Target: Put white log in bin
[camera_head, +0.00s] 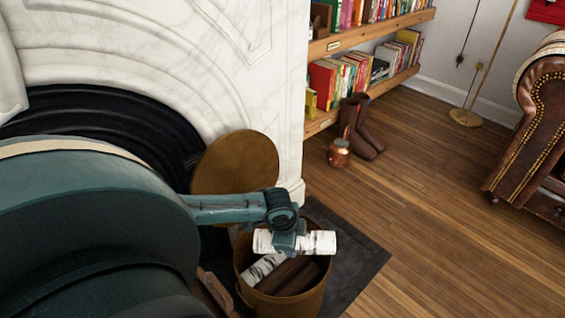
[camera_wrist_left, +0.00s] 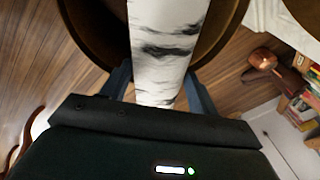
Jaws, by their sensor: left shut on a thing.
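My left gripper (camera_head: 289,238) is shut on a white log (camera_head: 320,243) with black bark marks. The log lies roughly level above the opening of the brown round bin (camera_head: 314,302). In the left wrist view the log (camera_wrist_left: 165,45) runs between the two fingers of the gripper (camera_wrist_left: 160,92), with the bin's curved wall (camera_wrist_left: 232,22) behind it. Inside the bin are another white log (camera_head: 262,269) and dark brown logs (camera_head: 294,276). My right gripper is not in view.
The bin stands on a dark hearth slab (camera_head: 350,262) beside the white marble fireplace (camera_head: 240,75). A round brass disc (camera_head: 235,160) stands behind the bin. A copper pot (camera_head: 339,153) and brown boots (camera_head: 362,130) are near the bookshelves.

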